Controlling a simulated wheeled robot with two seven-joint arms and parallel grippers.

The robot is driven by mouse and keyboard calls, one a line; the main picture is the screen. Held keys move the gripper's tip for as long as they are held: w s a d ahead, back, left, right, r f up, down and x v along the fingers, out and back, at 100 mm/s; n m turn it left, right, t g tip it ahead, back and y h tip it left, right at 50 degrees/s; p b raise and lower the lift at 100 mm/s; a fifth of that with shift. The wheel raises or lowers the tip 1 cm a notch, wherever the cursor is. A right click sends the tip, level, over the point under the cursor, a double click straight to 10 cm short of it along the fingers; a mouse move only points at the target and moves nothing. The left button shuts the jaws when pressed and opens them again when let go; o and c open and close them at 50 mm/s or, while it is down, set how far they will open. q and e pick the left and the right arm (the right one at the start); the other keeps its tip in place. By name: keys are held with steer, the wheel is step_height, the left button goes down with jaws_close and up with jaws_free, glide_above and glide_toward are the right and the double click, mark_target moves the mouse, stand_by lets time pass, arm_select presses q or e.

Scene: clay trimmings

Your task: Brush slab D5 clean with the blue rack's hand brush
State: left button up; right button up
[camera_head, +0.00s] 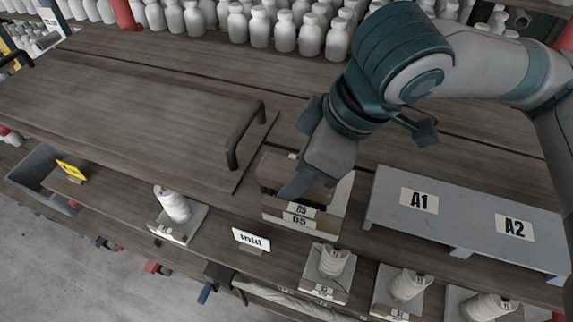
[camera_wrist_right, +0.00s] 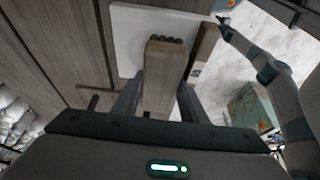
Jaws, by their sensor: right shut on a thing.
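Slab D5 is a pale board (camera_head: 343,192) on the bench, with D5 labels at its front; it also shows in the right wrist view (camera_wrist_right: 130,32). My right gripper (camera_head: 293,192) is low over it, shut on the wooden hand brush (camera_head: 272,168). In the wrist view the brush (camera_wrist_right: 160,85) sits between both fingers, with dark bristle tufts at its far end. I cannot tell whether the bristles touch the slab. A brown labelled bar (camera_wrist_right: 204,55) lies along the slab's edge. My left arm shows in the wrist view; its gripper (camera_wrist_right: 223,20) is too small to read.
A grey stand (camera_head: 460,215) marked A1 and A2 is right of the slab. A wooden panel with a dark handle (camera_head: 240,137) lies to the left. A "mid" sign (camera_head: 251,239) and several white clay pieces on small boards line the front. White bottles crowd the back.

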steer(key=shift+s+d+r, duration=0.1)
steer(key=shift+s+d, duration=0.05)
steer(key=shift+d, duration=0.3)
steer(key=shift+s+d+p, duration=0.2)
steer(key=shift+d+p, duration=0.25)
steer(key=shift+d, duration=0.3)
steer(key=shift+d+f+b, duration=0.25)
steer(key=shift+f+b, duration=0.05)
steer(key=shift+b, duration=0.35)
steer(key=shift+s+d+r+b, duration=0.15)
steer(key=shift+s+d+b, duration=0.1)
steer(key=shift+d+b, duration=0.15)
steer(key=shift+a, duration=0.2)
steer(key=shift+w+a+r+p, duration=0.2)
steer(key=shift+a+p, duration=0.15)
steer(key=shift+a, duration=0.2)
steer(key=shift+w+a, duration=0.25)
steer(key=shift+a, duration=0.45)
